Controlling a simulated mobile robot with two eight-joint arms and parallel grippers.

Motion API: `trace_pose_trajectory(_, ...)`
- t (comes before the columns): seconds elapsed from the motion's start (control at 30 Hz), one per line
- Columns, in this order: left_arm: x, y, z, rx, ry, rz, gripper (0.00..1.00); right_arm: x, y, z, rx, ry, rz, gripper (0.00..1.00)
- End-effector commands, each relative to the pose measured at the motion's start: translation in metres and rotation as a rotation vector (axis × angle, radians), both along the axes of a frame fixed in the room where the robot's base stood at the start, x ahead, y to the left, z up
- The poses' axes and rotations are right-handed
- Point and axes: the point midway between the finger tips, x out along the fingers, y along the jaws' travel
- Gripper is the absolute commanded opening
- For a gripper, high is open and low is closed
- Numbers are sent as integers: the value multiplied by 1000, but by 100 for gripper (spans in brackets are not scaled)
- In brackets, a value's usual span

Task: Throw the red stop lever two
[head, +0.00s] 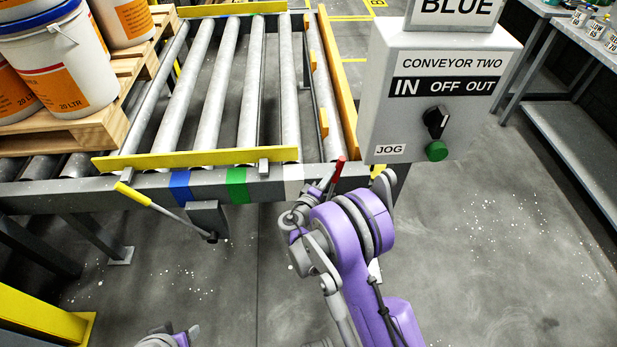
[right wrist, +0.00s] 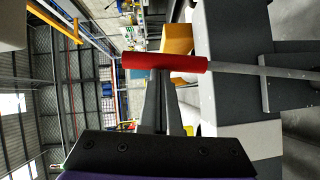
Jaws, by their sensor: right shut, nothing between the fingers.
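The red stop lever (head: 338,169) sticks up at the front right end of the conveyor, beside the grey control box. In the right wrist view its red grip (right wrist: 165,62) lies crosswise at the fingertips, with its grey rod (right wrist: 265,70) running right. My right gripper (head: 325,185) is at the lever in the head view. In the right wrist view its fingers (right wrist: 160,80) are shut with nothing between them. The tips meet the grip in the picture; I cannot tell whether they touch.
The control box (head: 440,95) reads CONVEYOR TWO and has a black knob (head: 435,122) and a green button (head: 437,151). A yellow-handled lever (head: 133,194) is at the left. Pails (head: 70,70) stand on a pallet (head: 100,125). Open floor lies at the right.

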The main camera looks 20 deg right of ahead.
Motion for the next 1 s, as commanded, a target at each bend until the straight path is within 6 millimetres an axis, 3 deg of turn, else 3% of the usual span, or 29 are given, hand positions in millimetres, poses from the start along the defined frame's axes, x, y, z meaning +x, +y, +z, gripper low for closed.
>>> trace_pose_trajectory(0.03, 0, 0, -1, 0, 0, 0, 50, -4, -14, 0, 35, -9, -5, 0)
trace_pose_trajectory(0.2, 0, 0, -3, 0, 1, 0, 50, -13, -44, -5, 143, -41, -4, 0)
trace_pose_trajectory(0.4, 0, 0, -6, 0, 2, 0, 50, -19, -67, -11, 229, -66, -2, 0)
trace_pose_trajectory(1.0, 0, 0, -8, 0, 3, 0, 50, -24, -83, -17, 280, -81, -12, 0)
